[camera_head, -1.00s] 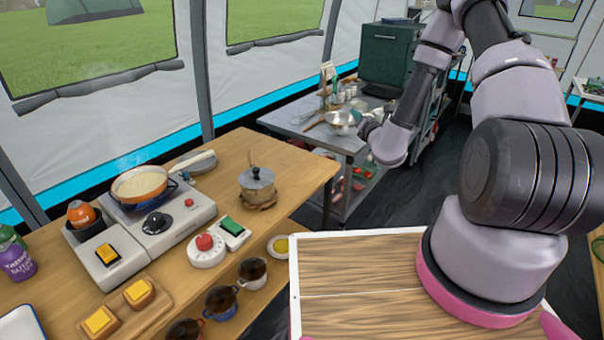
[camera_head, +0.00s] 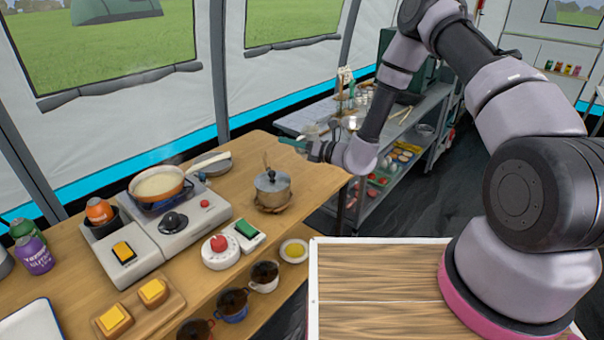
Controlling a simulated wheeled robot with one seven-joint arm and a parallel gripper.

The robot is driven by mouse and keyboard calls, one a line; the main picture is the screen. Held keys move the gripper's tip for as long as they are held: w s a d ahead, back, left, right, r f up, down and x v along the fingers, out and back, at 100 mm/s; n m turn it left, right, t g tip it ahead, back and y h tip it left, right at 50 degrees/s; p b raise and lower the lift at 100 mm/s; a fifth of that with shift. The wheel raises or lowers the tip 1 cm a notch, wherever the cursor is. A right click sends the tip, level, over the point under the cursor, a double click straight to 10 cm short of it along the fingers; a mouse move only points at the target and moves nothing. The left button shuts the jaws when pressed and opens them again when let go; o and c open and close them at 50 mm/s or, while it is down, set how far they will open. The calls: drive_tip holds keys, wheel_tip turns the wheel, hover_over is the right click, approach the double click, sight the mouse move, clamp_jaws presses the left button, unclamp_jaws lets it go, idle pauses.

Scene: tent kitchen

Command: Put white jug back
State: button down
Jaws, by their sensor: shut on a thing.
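My gripper (camera_head: 303,146) is out at the end of my arm, over the gap between the wooden counter (camera_head: 320,178) and the grey metal table (camera_head: 292,122). It is small and dark in the view, with a teal tip at its left end. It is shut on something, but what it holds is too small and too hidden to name. I cannot make out a white jug for certain. A pale, upright item (camera_head: 345,76) stands at the back of the metal table, too small to identify.
Utensils and containers crowd the metal table, with food on the shelf (camera_head: 385,172) below. A wood-topped surface (camera_head: 375,270) lies beside my arm base.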

wheel_tip(320, 180, down, 9)
drive_tip(key=shift+r, duration=0.2)
idle(0.3)
drive_tip(key=c, duration=0.9)
unclamp_jaws()
